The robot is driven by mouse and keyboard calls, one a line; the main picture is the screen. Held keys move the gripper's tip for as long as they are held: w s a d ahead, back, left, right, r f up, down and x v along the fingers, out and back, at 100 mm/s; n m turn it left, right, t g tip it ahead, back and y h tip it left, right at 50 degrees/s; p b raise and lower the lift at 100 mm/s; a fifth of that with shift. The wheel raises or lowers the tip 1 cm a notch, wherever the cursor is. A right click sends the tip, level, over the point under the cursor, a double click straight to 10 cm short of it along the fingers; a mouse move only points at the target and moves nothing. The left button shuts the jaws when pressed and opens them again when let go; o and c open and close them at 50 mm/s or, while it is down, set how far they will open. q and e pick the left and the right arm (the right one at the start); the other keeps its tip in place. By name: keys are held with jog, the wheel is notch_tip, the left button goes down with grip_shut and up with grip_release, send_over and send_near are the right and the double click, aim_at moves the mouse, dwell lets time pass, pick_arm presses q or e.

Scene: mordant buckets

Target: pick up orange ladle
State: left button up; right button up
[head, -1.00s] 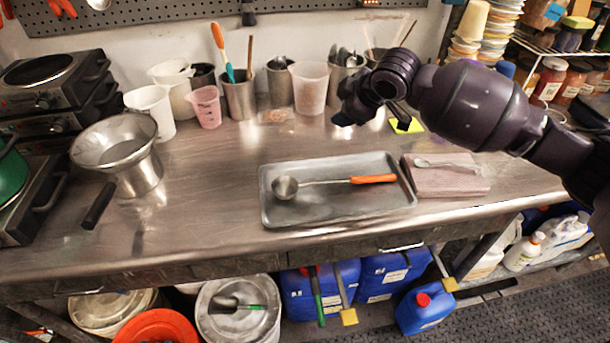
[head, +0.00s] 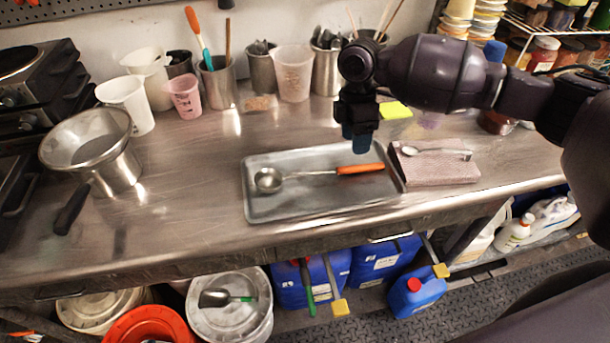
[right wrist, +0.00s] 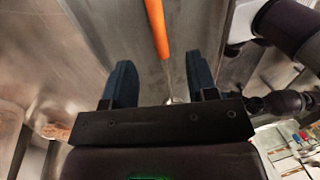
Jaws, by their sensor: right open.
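The orange ladle lies in a shallow metal tray (head: 290,207), with its steel bowl (head: 268,180) at the left and its orange handle (head: 360,169) at the right. My right gripper (head: 358,145) points down above the tray near the handle, apart from it. In the right wrist view the orange handle (right wrist: 157,27) shows beyond and between the two blue fingers of the gripper (right wrist: 160,82), which are spread and empty. Part of the ladle's shaft is hidden behind the gripper there. My left gripper is not in view.
A folded pink cloth (head: 440,163) with a spoon (head: 436,151) on it lies right of the tray. Beakers and utensil cups, such as a clear one (head: 293,75), line the back wall. A strainer on a pot (head: 88,142) stands at the left.

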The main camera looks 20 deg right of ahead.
aim_at(352, 166)
jog(key=shift+s+a+f+b, duration=0.1)
jog(key=shift+s+f, duration=0.15)
jog(key=shift+f, duration=1)
jog(key=shift+s+a+f+b, duration=0.1)
jog(key=shift+s+f, duration=0.1)
jog(key=shift+f, duration=1.05)
jog(key=shift+s+f+b, duration=0.1)
jog(key=shift+s+f, duration=0.15)
jog(key=shift+f, duration=1)
grip_shut()
